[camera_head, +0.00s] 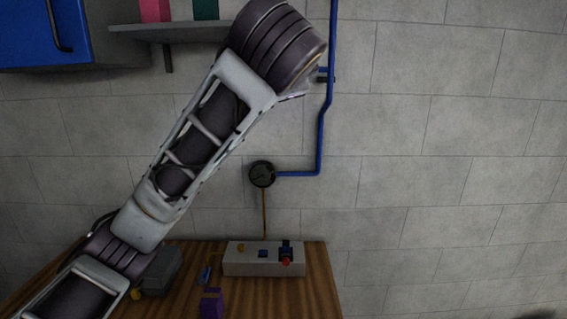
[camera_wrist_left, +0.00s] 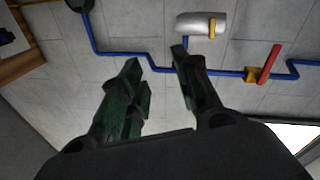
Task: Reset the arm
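My left arm (camera_head: 195,145) rises from the lower left of the head view across the wall to the top middle. Its gripper is outside the head view. In the left wrist view my left gripper (camera_wrist_left: 158,60) has its two dark fingers apart, with nothing between them. Behind the fingers are the wall and a blue pipe (camera_wrist_left: 110,53). My right gripper is in neither view.
A wooden bench (camera_head: 318,290) carries a grey control box (camera_head: 240,262) and small items. A gauge (camera_head: 262,174), blue pipe (camera_head: 321,130), shelf (camera_head: 190,31) and blue cabinet (camera_head: 25,35) are on the wall. The wrist view shows a red-handled valve (camera_wrist_left: 268,65) and white cylinder (camera_wrist_left: 195,25).

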